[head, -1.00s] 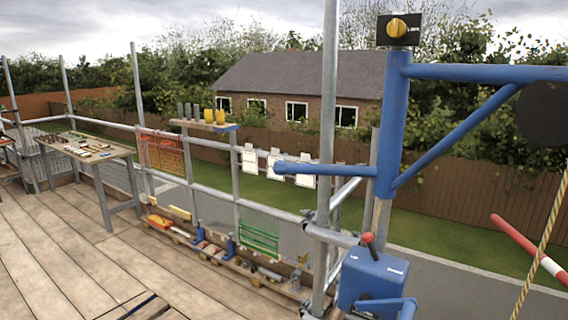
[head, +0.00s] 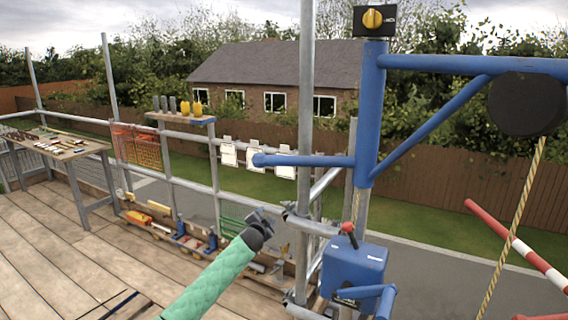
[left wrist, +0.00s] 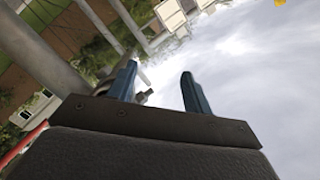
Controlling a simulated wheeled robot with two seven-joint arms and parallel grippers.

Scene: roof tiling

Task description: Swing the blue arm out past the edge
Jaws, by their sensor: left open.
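The blue arm (head: 470,65) is a hoist jib with a diagonal brace. It runs right from a blue upright (head: 371,110) and leaves the frame. A blue bar (head: 305,160) with a rounded end sticks out left from the upright. A black drum (head: 526,103) and a rope (head: 511,235) hang below the jib. My left gripper (head: 264,216) is below and apart from the bar's rounded end, left of the scaffold pole. It is open; in the left wrist view its two fingers (left wrist: 160,88) stand apart with nothing between them. My right gripper is not seen.
A grey scaffold pole (head: 306,100) and guard rails stand close by. A blue winch box (head: 354,264) with a red-knobbed lever is at lower right. A red-and-white pole (head: 520,247) slants at right.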

